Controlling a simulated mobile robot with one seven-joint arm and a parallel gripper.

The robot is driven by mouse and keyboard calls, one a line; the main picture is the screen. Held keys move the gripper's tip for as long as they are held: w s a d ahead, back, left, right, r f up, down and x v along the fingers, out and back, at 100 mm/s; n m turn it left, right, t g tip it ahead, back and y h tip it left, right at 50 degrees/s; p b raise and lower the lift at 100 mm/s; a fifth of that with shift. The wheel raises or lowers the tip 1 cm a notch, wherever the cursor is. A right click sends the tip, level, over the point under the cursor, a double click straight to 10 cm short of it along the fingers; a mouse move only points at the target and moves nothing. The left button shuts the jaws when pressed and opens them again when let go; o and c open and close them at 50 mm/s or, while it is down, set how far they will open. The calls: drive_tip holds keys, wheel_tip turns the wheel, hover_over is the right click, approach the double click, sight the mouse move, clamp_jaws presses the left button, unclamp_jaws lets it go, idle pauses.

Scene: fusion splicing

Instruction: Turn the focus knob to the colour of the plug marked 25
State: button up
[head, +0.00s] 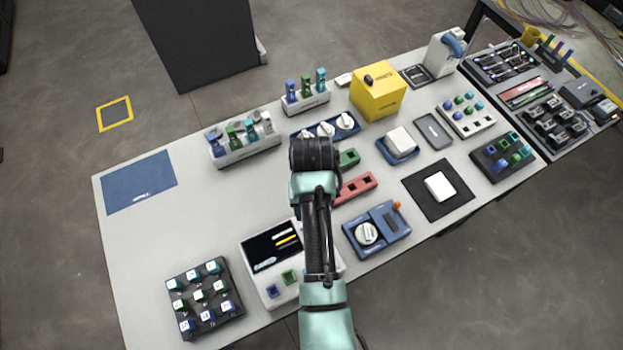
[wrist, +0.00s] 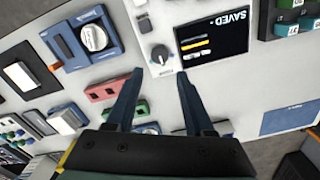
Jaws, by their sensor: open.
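In the wrist view, a dark round knob with a pale pointer line (wrist: 160,53) is on the white splicer (wrist: 205,66), beside its black screen, which reads "SAVED". Colour marks around the knob are too small to make out. In the head view the white splicer (head: 256,277) is partly covered by my arm, and the knob is hidden. My gripper (wrist: 160,76) is open and empty, its two fingertips apart near the knob's edge of the splicer. A black tray (head: 196,331) holds several blue, green and teal numbered plugs (head: 200,295); I cannot read which is 25.
A blue box with a white dial (head: 366,233) stands right of the splicer; red (head: 357,187) and green (head: 349,158) blocks lie near my gripper. Racks of plugs (head: 245,150) and a yellow box (head: 378,92) stand farther back. The left tabletop is clear around a blue mat (head: 139,182).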

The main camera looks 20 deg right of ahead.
drive_tip(key=shift+r, duration=2.15)
